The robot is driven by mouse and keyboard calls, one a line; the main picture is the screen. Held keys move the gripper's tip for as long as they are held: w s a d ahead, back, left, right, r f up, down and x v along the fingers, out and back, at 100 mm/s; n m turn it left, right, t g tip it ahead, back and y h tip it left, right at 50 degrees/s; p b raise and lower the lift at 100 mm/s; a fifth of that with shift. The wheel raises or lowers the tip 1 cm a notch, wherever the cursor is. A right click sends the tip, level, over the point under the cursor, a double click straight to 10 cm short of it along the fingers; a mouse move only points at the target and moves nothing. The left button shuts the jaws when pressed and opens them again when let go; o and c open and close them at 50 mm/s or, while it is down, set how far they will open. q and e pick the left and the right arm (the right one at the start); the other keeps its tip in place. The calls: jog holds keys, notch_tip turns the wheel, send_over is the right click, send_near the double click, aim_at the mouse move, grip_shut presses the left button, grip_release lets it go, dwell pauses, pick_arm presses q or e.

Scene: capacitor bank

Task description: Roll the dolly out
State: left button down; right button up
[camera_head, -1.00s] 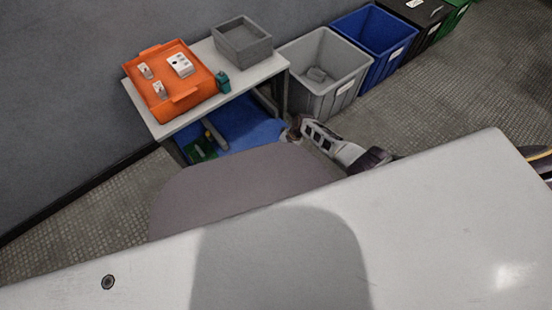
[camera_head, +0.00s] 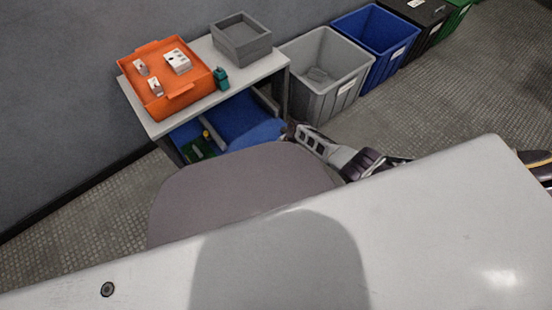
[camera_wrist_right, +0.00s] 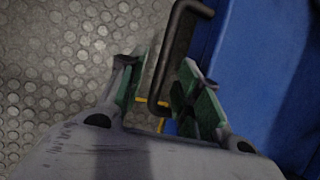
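The blue dolly (camera_head: 232,112) is under the side table in the head view, partly hidden by the tabletop and a grey rounded shape. I take the blue surface (camera_wrist_right: 260,80) at the right of the right wrist view to be part of it. A dark bent bar (camera_wrist_right: 172,50), like a handle, runs beside that surface. My right gripper (camera_wrist_right: 163,88) is open, its green-padded fingers on either side of the bar; whether they touch it is unclear. In the head view, my right arm reaches to the table's near right corner. My left gripper is not in view.
The side table (camera_head: 158,128) carries an orange tray (camera_head: 160,98), a grey box (camera_head: 242,42) and a small teal object (camera_head: 221,78). Grey (camera_head: 325,75) and blue (camera_head: 375,42) bins stand to its right. Open floor (camera_head: 440,105) lies right of the bins.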

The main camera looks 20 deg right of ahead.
jog(key=shift+c, duration=0.2)
grip_shut()
dwell(0.3)
jog(key=shift+s, duration=0.15)
